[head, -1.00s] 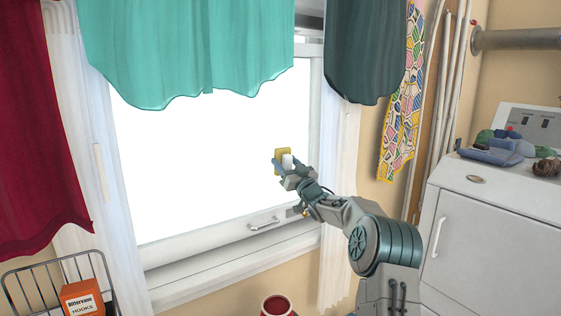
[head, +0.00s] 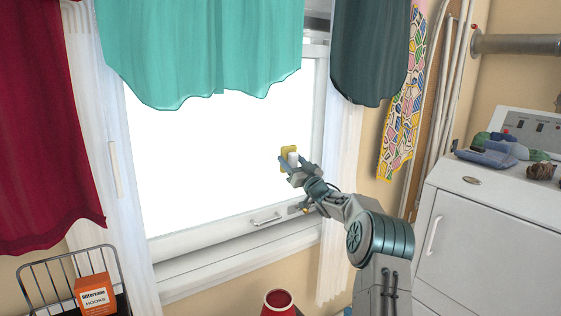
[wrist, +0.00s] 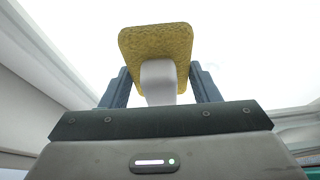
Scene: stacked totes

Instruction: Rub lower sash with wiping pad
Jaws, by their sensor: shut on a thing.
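The wiping pad (head: 288,154) is a yellow sponge block with a white handle. In the wrist view the pad (wrist: 156,45) stands out beyond the fingers. My gripper (head: 290,163) is shut on the white handle, and the wrist view shows a finger on each side of it (wrist: 160,90). The lower sash (head: 200,232) is a white frame around a bright pane (head: 205,165), with a metal handle (head: 266,219) on its bottom rail. The pad is in front of the right part of the pane; I cannot tell whether it touches the glass.
A teal valance (head: 200,45) hangs over the top of the window. Dark red (head: 40,150) and dark green (head: 368,50) cloths hang at the sides. A wire basket with an orange box (head: 95,293) and a red pot (head: 279,303) stand below. A white appliance (head: 480,240) is at right.

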